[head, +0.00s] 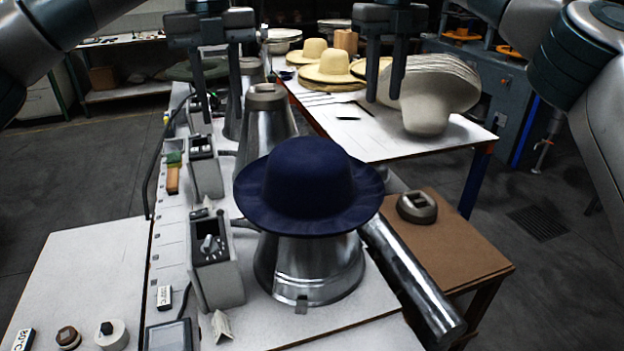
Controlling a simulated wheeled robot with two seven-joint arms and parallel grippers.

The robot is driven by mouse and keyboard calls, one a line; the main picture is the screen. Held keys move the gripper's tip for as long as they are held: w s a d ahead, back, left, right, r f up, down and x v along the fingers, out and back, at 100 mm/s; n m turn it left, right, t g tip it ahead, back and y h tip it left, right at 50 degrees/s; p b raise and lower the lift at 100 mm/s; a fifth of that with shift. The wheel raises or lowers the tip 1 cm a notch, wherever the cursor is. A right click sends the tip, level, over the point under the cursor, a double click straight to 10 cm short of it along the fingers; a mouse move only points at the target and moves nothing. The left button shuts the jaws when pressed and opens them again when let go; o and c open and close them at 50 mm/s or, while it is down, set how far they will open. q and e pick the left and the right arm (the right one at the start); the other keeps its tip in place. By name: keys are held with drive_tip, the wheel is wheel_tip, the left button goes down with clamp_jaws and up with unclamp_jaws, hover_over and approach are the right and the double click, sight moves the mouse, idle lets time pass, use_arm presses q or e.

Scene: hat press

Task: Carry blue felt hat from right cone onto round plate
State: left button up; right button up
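The blue felt hat (308,185) sits brim down on the shiny metal cone (308,270) at the front of the white bench. It hides the cone's top. My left gripper (220,115) hangs fingers down, beyond and left of the hat, with a gap between its fingers. My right gripper (385,98) hangs fingers down, beyond and right of the hat, also with a gap. Both are empty and apart from the hat. I cannot tell for sure which thing is the round plate.
A second metal cone (266,125) stands behind the hat. Control boxes (215,270) line its left. A brown side table (455,250) with a small metal block (417,207) stands right. A white table (375,150) behind holds straw hats (330,67) and stacked pale felt hats (428,105).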

sight(236, 195)
use_arm(q)
drive_tip(key=shift+f, duration=0.15)
use_arm(e)
drive_tip(key=shift+f, duration=0.15)
